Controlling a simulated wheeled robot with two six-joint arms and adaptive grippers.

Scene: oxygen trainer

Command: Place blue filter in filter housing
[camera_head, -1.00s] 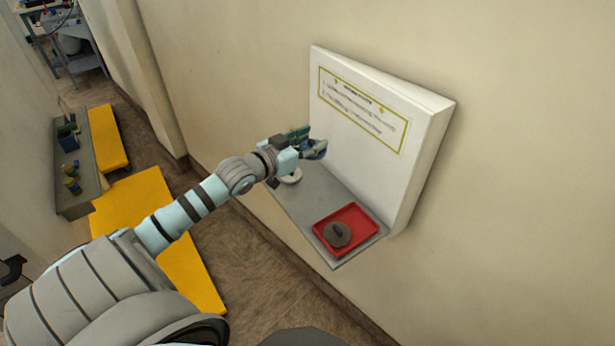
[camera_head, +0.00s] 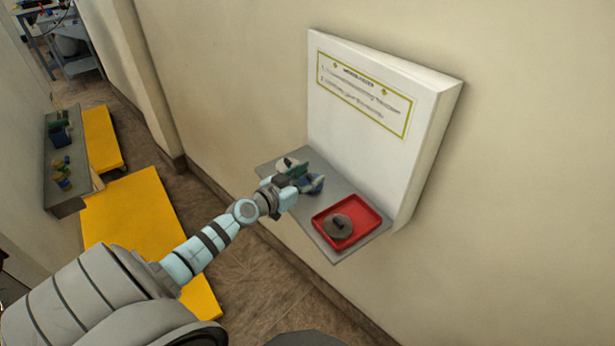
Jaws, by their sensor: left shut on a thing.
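My left gripper (camera_head: 303,178) is shut on the blue filter (camera_head: 317,184), a small dark blue piece that shows at the fingertips. The gripper hides part of it. The gripper is over the grey shelf, between a white round piece and the red tray. The white round piece (camera_head: 281,164), which looks like the filter housing, sits on the shelf just behind and left of the gripper, with something dark at its top. The gripper partly covers it. I cannot tell how high the filter is above the shelf. My right gripper is not in view.
A red tray (camera_head: 321,232) on the grey shelf (camera_head: 345,190) holds a grey-brown disc (camera_head: 338,227) with a knob. A white board (camera_head: 350,126) with a yellow-framed sign rises behind the shelf. Yellow platforms (camera_head: 140,225) and another shelf (camera_head: 70,202) with small items are at left.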

